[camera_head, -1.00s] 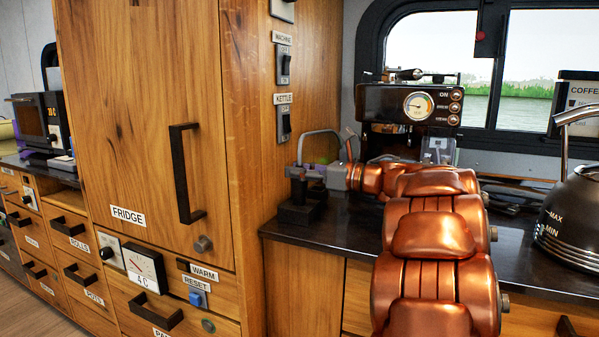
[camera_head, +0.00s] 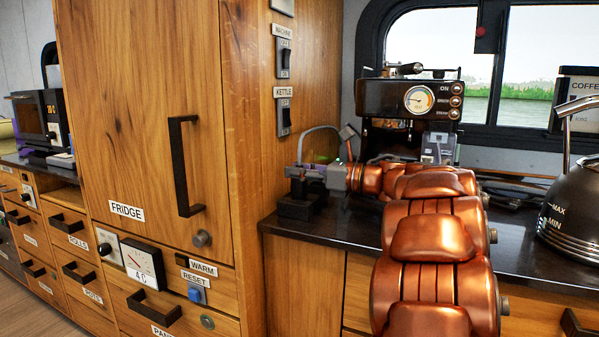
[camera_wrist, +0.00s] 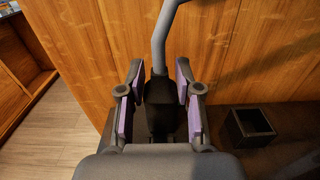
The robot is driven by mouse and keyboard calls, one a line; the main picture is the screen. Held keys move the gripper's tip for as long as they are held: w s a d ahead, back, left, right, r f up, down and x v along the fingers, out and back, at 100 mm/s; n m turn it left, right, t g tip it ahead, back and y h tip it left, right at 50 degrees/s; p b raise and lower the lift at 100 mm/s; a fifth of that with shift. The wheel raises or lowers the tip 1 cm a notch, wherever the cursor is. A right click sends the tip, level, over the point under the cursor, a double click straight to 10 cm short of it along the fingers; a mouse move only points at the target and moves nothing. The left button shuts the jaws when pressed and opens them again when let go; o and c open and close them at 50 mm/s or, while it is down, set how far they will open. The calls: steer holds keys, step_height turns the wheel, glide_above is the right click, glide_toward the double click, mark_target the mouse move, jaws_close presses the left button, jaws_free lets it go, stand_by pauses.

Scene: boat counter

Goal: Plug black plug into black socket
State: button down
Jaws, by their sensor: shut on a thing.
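My gripper (camera_wrist: 156,95) is shut on the black plug (camera_wrist: 160,100), with a purple-padded finger on each side. A grey cable (camera_wrist: 159,45) rises from the plug. The black socket (camera_wrist: 248,126) is an open-topped square block on the counter, to the right of the plug in the wrist view and apart from it there. In the head view my gripper (camera_head: 306,170) reaches left, and the plug (camera_head: 298,173) shows above the socket block (camera_head: 303,208). The gap between them is hard to judge. The plug's lower end is hidden in the wrist view.
The wooden fridge cabinet (camera_head: 145,110) stands close beyond my fingers. A kettle (camera_head: 572,210) stands at the right.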

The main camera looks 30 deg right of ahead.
steer(key=shift+f, duration=0.2)
steer(key=c, duration=0.7)
jaws_free()
steer(key=shift+r, duration=0.1)
steer(key=v, duration=1.2)
steer(key=shift+w, duration=0.1)
